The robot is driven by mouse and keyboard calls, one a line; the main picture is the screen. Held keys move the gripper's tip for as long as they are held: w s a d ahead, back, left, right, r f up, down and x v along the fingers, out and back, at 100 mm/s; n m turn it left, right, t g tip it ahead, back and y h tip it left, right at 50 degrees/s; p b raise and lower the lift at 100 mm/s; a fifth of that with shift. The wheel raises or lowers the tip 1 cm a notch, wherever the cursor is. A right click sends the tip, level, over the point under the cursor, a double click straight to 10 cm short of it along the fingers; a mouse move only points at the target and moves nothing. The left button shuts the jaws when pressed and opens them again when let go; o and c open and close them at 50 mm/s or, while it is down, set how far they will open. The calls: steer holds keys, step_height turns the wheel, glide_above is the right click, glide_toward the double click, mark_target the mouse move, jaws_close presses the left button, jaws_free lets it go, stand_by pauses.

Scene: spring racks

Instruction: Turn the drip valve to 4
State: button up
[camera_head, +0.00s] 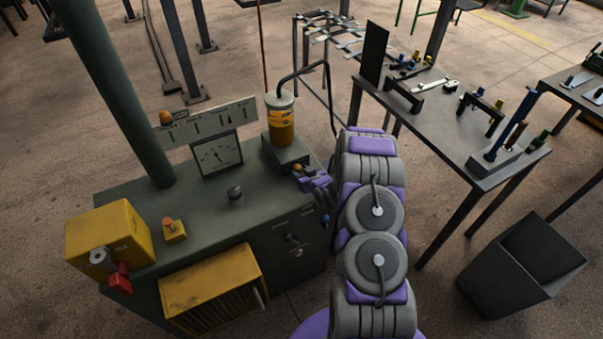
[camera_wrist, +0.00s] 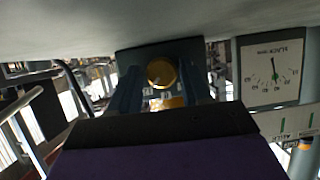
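A round brass knob (camera_wrist: 162,72), which looks like the drip valve, sits on a dark block in the wrist view. In the head view a small orange-brown knob (camera_head: 298,168) shows at the foot of the glass oil cylinder (camera_head: 281,132), on its dark base. My gripper (camera_wrist: 162,88) has its two dark fingers apart, one on each side of the brass knob. No clear contact shows. In the head view my gripper (camera_head: 313,181) is beside the base, partly hidden by its own wrist. The valve's setting marks are too small to read.
The grey bench (camera_head: 200,205) carries a dial gauge (camera_head: 217,156), a yellow box (camera_head: 108,238), a small orange button (camera_head: 173,230) and a dark knob (camera_head: 236,195). A green post (camera_head: 125,95) stands at left. A tool table (camera_head: 440,120) and dark bin (camera_head: 522,265) are at right.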

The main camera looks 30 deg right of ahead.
steer(key=shift+r, duration=0.1)
steer(key=p+v, duration=0.2)
steer(key=v, duration=1.5)
steer(key=shift+s, duration=0.15)
steer(key=s+a+r+g+h, duration=0.1)
steer(key=s+r+g+h, duration=0.2)
steer(key=r, duration=0.4)
steer(key=s+a+r+g+h, duration=0.1)
steer(key=s+a+r+g, duration=0.1)
steer(key=s+r+g, duration=0.4)
steer(key=s+a+r+g+y, duration=0.1)
steer(key=s+a+r, duration=0.3)
steer(key=s, duration=0.4)
steer(key=s+a+r+g+y, duration=0.1)
steer(key=s+a+r+g, duration=0.2)
steer(key=s+a+r, duration=0.2)
steer(key=s+a+r+g+y, duration=0.1)
steer(key=s+a+r, duration=0.4)
steer(key=s+a, duration=0.3)
steer(key=s, duration=0.3)
steer(key=shift+a+m+g+b, duration=0.2)
steer(key=shift+m+g+b, duration=0.15)
steer(key=shift+m+g, duration=0.05)
